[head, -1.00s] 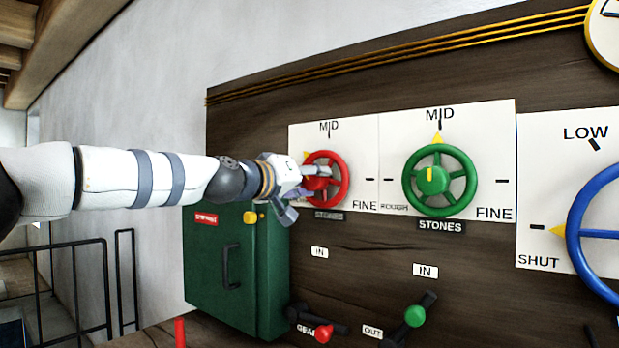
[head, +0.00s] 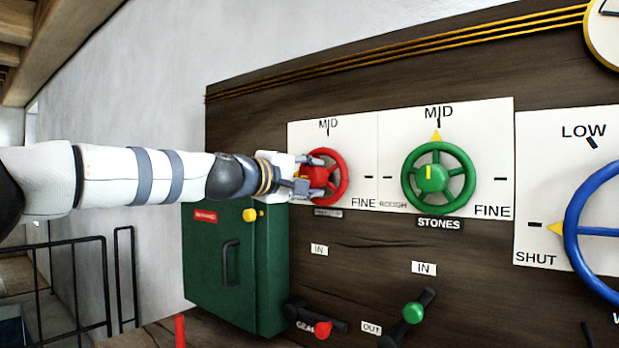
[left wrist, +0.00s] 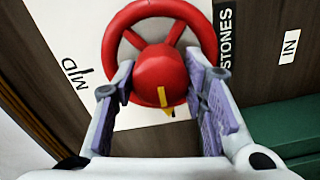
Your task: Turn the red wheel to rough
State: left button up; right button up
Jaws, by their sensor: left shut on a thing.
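The red wheel (head: 344,178) is mounted on a white dial plate marked MID at the top and FINE at the right. My left gripper (head: 312,175) reaches it from the left and is shut on its hub. In the left wrist view, the fingers (left wrist: 163,80) lie on either side of the red hub (left wrist: 155,68), inside the rim. A yellow mark on the hub (left wrist: 162,97) points away from MID by about a quarter turn, toward the side opposite FINE. The left part of this dial, where a ROUGH label would sit, is hidden behind my gripper. My right gripper is not in view.
The green wheel (head: 470,180) beside it has its pointer at MID. A blue wheel (head: 573,235) is at the right edge. A green cabinet (head: 215,275) stands below my left arm. Red (head: 323,330) and green-knobbed (head: 413,313) levers sit lower down.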

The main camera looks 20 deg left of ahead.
pick_arm(q)
jog(key=shift+n, duration=0.4)
jog(key=o, duration=1.2)
jog(key=shift+d, duration=0.15)
jog(key=shift+c, duration=0.2)
jog(key=v, duration=1.2)
